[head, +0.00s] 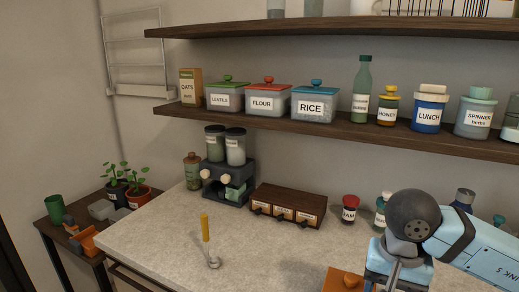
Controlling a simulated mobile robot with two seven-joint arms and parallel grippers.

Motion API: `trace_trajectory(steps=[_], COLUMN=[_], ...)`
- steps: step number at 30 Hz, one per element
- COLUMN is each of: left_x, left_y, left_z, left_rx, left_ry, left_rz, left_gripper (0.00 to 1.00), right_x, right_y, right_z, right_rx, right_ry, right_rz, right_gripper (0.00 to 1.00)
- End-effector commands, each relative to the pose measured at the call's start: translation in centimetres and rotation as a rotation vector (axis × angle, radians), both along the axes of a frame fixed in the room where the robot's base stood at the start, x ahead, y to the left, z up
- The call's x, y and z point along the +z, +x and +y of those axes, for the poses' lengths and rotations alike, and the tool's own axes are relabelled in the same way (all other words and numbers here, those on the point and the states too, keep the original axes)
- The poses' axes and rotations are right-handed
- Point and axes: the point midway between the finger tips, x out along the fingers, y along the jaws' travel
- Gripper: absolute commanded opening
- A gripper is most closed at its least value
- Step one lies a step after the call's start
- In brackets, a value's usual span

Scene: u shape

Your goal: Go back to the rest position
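My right arm comes in from the right, with a dark round wrist joint over the counter (150,238). My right gripper (390,277) hangs below that wrist at the bottom edge. Its fingertips are cut off or hidden, so I cannot tell whether it is open or holds anything. My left arm and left gripper are not in view.
An orange item (343,281) lies beside my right gripper. A loaded shelf (330,131) hangs above. The counter's front left is mostly clear.

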Motion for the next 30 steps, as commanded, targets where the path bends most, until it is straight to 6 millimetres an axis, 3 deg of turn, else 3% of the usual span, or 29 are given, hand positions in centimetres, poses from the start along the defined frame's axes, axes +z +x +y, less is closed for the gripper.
trace_trajectory(steps=[1,10,14,18,21,24,26,29,30], left_x=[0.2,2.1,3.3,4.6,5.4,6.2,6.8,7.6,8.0], left_y=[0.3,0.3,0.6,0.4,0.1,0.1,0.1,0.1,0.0], left_z=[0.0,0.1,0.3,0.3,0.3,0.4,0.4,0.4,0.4], left_rx=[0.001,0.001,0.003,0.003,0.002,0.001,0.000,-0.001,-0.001], left_ry=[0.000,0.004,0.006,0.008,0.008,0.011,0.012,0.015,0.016], left_rz=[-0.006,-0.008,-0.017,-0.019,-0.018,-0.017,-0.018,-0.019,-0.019], left_gripper=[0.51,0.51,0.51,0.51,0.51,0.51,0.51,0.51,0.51], right_x=[0.0,-1.5,-0.4,2.6,4.7,5.5,5.2,2.8,1.2], right_y=[0.0,-4.7,-6.9,-8.1,-7.2,-5.2,-3.7,-1.4,-0.8], right_z=[0.0,8.9,13.0,16.7,17.7,17.3,16.4,14.1,12.9], right_rx=[0.000,-0.169,-0.329,-0.606,-0.853,-1.123,-1.295,-1.590,1.552], right_ry=[0.000,0.472,0.711,0.993,1.160,1.283,1.332,1.371,-1.243], right_rz=[0.000,0.351,0.602,0.998,1.329,1.684,1.909,2.298,-2.231], right_gripper=[0.59,0.59,0.59,0.59,0.59,0.59,0.59,0.59,0.59])
